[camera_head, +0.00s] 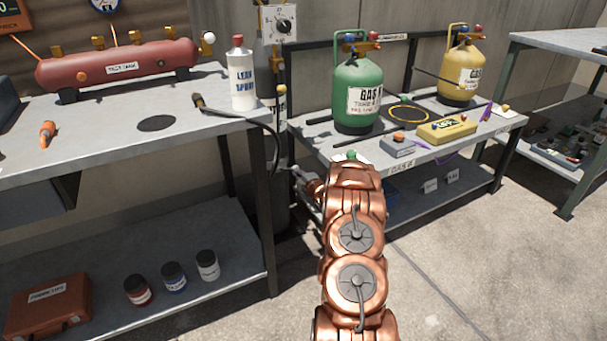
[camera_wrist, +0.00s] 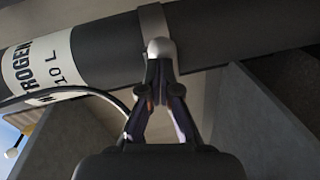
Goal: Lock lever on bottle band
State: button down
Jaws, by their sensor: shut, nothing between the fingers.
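In the wrist view a dark cylinder (camera_wrist: 95,50) with a white label reading "ROGEN" and "10 L" lies across the picture. A grey metal band (camera_wrist: 151,20) wraps around it. A pale rounded knob (camera_wrist: 161,47), apparently the lever's end, sits at the band's lower edge. My gripper (camera_wrist: 160,68) is shut and empty, its fingertips just below the knob, touching it or very close. In the head view my copper arm reaches toward the gap between the two benches. My gripper there is mostly hidden behind the arm, and the band cannot be made out.
The left bench (camera_head: 90,150) carries a red tank (camera_head: 118,65), a spray bottle (camera_head: 243,80) and a black hose (camera_head: 232,114). The right bench (camera_head: 470,140) holds a green gas bottle (camera_head: 357,98) and a yellow one (camera_head: 460,72). Grey panels (camera_wrist: 262,125) flank my gripper. Floor at right is clear.

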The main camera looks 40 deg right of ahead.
jog(key=shift+w+d+p, duration=0.5)
jog(key=shift+d+p, duration=0.25)
jog(key=shift+w+d+p, duration=0.5)
jog(key=shift+d+p, duration=0.2)
jog(key=shift+d, duration=0.05)
jog(key=shift+f, duration=0.1)
